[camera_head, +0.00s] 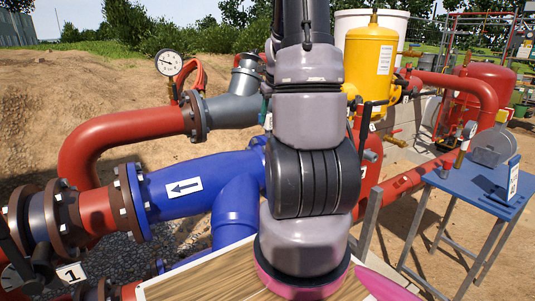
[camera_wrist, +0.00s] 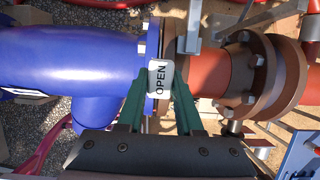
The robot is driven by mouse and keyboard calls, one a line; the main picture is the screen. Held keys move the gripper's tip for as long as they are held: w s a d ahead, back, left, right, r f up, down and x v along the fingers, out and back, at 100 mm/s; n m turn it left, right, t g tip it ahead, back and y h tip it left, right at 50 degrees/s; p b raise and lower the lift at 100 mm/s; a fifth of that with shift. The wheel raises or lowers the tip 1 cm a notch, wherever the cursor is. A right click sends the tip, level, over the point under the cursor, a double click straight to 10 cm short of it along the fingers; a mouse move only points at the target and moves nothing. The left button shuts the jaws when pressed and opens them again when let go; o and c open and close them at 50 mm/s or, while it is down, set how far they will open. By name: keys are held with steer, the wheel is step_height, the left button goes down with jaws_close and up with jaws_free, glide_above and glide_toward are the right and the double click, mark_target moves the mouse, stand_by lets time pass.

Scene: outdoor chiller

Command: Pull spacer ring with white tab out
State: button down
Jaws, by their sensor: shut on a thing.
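A white tab (camera_wrist: 160,79) marked "OPEN" lies between the two green fingers of my gripper (camera_wrist: 160,90) in the wrist view. My gripper is shut on it. The tab sits at the joint between a blue flange (camera_wrist: 153,30) and a brown flange (camera_wrist: 181,20). The spacer ring's body is mostly hidden in this joint, and I cannot tell how deep it sits. In the head view my arm covers the middle, and my gripper and the tab do not show.
A blue pipe (camera_wrist: 70,55) runs left of the joint and a red pipe (camera_wrist: 216,73) right of it. In the head view, a gauge (camera_head: 168,63), a yellow tank (camera_head: 370,62) and a blue table (camera_head: 475,186) with items stand around.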

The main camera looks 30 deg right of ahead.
steer(key=shift+r, duration=2)
steer(key=shift+r, duration=2.4)
step_height(320, 180, up, 10)
stand_by(0.7)
steer(key=shift+r, duration=0.1)
step_height(320, 180, up, 2)
steer(key=shift+r, duration=0.2)
stand_by(0.4)
steer(key=c, duration=1.5)
jaws_free()
steer(key=shift+c, duration=0.2)
